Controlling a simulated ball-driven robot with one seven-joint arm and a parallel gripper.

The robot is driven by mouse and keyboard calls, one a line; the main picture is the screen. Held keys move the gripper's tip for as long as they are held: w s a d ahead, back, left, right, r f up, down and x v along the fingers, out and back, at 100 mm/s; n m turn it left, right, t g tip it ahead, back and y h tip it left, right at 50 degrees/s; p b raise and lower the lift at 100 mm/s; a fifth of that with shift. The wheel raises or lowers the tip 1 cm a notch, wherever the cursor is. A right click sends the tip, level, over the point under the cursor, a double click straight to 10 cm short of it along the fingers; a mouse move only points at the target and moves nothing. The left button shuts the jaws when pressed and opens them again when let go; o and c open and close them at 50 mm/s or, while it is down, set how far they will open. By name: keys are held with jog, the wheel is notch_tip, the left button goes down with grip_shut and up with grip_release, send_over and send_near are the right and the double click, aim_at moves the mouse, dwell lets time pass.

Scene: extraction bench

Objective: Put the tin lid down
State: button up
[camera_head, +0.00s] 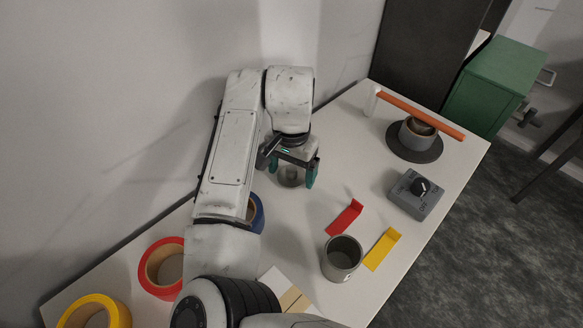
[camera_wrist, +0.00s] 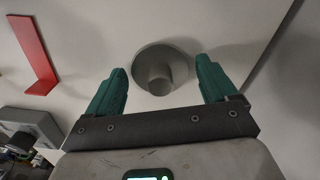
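The tin lid (camera_head: 291,180) is a small grey disc with a round knob, lying on the white table under my gripper. It also shows in the wrist view (camera_wrist: 178,58), with its knob (camera_wrist: 159,78) between the two finger lines. My gripper (camera_head: 291,172) has green fingers spread wide. In the wrist view my gripper (camera_wrist: 162,66) shows a clear gap on both sides of the knob, and nothing is held. A grey open tin (camera_head: 342,270) stands uncovered nearer the front of the table.
A red bracket (camera_head: 345,217), a yellow bracket (camera_head: 382,249) and a grey dial box (camera_head: 417,195) lie to the right. A pot on a dark round base (camera_head: 414,153) has an orange bar (camera_head: 420,115) above it. Red (camera_head: 160,268) and yellow (camera_head: 95,312) rings are front left. The wall runs close behind.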

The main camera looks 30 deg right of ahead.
aim_at(292, 168)
jog(key=shift+o, duration=0.4)
jog(key=shift+r, duration=0.1)
notch_tip(292, 168, up, 12)
dwell(0.3)
dwell(0.3)
